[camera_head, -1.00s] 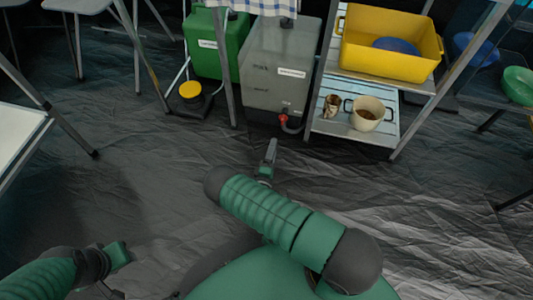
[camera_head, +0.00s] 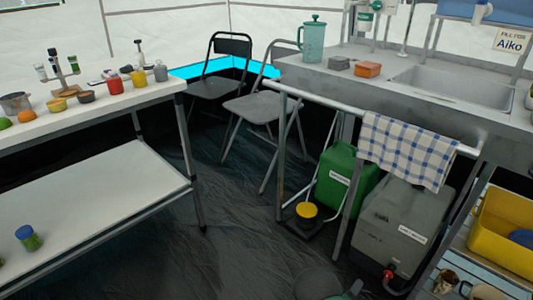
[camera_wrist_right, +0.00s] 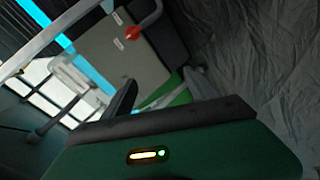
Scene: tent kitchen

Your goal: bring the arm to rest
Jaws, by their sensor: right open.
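My right gripper (camera_wrist_right: 160,92) shows in the right wrist view with its two dark fingers spread apart and nothing held between them. It points toward the grey water container (camera_wrist_right: 110,50) with the red tap (camera_wrist_right: 133,33), which lies beyond the fingers and apart from them. In the head view only a dark rounded joint and a bit of green of my right arm show at the bottom edge. My left arm and left gripper are out of the head view.
The grey container (camera_head: 393,228) and a green jerrycan (camera_head: 338,170) stand under the sink counter (camera_head: 345,82). A yellow tub (camera_head: 505,232) is on the shelf at right. A white table (camera_head: 95,185) stands left.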

